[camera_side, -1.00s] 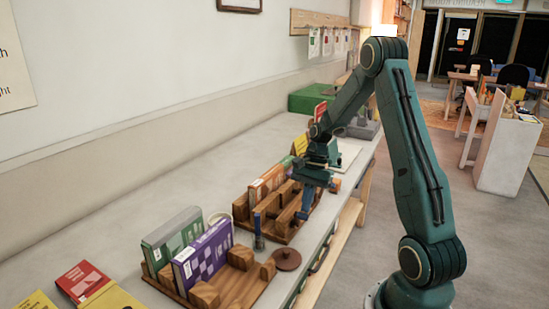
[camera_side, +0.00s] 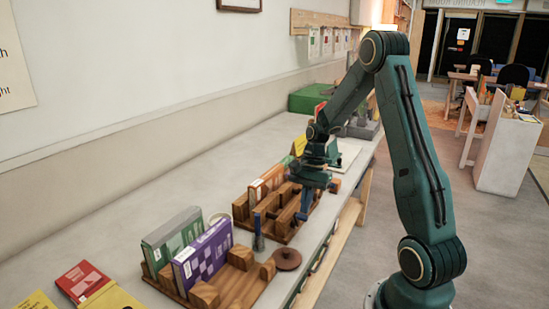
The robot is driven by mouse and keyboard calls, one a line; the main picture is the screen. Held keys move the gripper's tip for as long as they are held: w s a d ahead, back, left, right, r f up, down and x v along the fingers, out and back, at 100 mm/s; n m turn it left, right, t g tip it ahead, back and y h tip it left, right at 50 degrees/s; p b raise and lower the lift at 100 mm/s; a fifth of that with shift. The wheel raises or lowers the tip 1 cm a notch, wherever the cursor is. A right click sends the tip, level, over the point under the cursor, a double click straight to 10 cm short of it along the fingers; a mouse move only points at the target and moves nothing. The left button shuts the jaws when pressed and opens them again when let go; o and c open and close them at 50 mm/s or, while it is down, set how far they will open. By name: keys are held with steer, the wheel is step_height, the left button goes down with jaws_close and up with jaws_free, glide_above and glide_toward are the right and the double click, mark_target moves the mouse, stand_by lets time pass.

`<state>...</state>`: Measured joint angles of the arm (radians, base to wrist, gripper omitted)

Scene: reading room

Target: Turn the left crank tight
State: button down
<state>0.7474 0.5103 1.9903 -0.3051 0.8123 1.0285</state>
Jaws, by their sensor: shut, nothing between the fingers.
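Two wooden presses stand on the long grey bench. The near press (camera_side: 238,287) holds a green book (camera_side: 172,240) and a purple book (camera_side: 204,254) upright. The far press (camera_side: 283,233) holds an orange-spined book (camera_side: 266,183). My gripper (camera_side: 303,215) points down over the right part of the far press, shut, with nothing seen between its fingers. I cannot tell whether its tips touch the wood. The crank is not clearly made out; my gripper and wrist cover part of the far press.
A blue-handled upright tool (camera_side: 258,234) and a round brown disc (camera_side: 287,258) are between the presses, near the bench's front edge. Red (camera_side: 84,282) and yellow (camera_side: 112,297) books lie at the near left. A green box (camera_side: 308,98) is at the back. The bench's wall side is mostly clear.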

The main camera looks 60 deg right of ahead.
mark_target(299, 214)
steer(key=shift+a+f+h, duration=0.15)
steer(key=shift+a+h, duration=0.85)
steer(key=shift+a, duration=0.05)
steer(key=shift+a+f+h, duration=0.35)
steer(key=shift+a+h, duration=0.35)
steer(key=shift+h, duration=0.05)
steer(key=shift+a+f+h, duration=0.35)
steer(key=shift+a+h, duration=0.35)
steer(key=shift+h, duration=0.05)
steer(key=shift+a+f, duration=0.1)
steer(key=shift+d+r, duration=0.25)
steer(key=shift+r, duration=0.2)
steer(key=d+r, duration=0.2)
steer(key=shift+r, duration=0.4)
step_height(299, 214, up, 10)
steer(key=a, duration=0.2)
steer(key=shift+a, duration=0.35)
